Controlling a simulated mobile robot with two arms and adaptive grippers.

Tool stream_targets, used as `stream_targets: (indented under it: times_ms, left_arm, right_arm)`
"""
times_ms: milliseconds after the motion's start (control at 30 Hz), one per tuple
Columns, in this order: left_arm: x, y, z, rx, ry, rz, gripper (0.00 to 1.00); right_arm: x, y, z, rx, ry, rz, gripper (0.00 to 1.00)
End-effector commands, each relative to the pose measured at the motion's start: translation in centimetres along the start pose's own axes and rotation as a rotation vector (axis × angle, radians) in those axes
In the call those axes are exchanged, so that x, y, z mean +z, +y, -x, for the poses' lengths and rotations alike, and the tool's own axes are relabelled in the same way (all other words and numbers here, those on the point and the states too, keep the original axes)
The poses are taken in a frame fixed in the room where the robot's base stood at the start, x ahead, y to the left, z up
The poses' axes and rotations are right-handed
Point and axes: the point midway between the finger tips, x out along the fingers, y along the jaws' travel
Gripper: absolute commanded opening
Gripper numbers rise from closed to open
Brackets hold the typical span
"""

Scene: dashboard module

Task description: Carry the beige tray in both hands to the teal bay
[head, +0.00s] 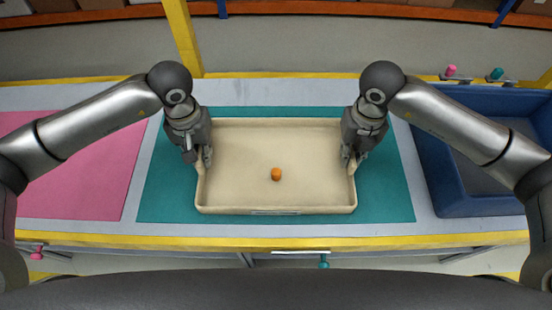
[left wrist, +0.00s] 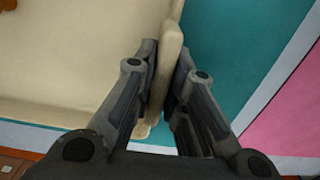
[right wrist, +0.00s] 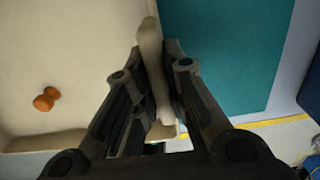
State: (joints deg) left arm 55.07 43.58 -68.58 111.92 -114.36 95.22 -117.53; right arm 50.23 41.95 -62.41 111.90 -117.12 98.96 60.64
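The beige tray (head: 230,195) is in the middle of the head view, level, over the teal bay (head: 385,200), which shows on both sides of it. An orange knob-shaped piece (head: 276,174) stands inside the tray; it also shows in the right wrist view (right wrist: 46,99). My left gripper (head: 204,158) has its fingers on either side of the tray's left wall (left wrist: 168,60), closed against it. My right gripper (head: 349,158) holds the right wall (right wrist: 151,55) the same way. I cannot tell whether the tray's underside touches the teal surface.
A pink bay (head: 80,165) lies to the left on the same grey bench (head: 150,230). A blue bin (head: 440,185) stands to the right. A yellow post (head: 183,40) rises behind the bench. Pink and teal knobs (head: 497,73) sit at the back right.

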Motion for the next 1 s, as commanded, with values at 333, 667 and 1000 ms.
stream_targets:
  times_ms: [333,667,1000]
  left_arm:
    - [0.0,0.0,0.1,0.000,-0.001,0.000,0.34]
    - [-0.1,0.0,2.5,0.001,0.004,0.000,0.34]
    - [-0.1,0.0,9.5,0.000,0.003,-0.001,0.34]
  right_arm:
    - [0.0,0.0,0.1,0.000,0.001,0.000,0.34]
    - [0.0,0.0,0.1,0.000,0.001,0.000,0.34]
    - [0.0,0.0,0.1,0.000,0.000,0.000,0.34]
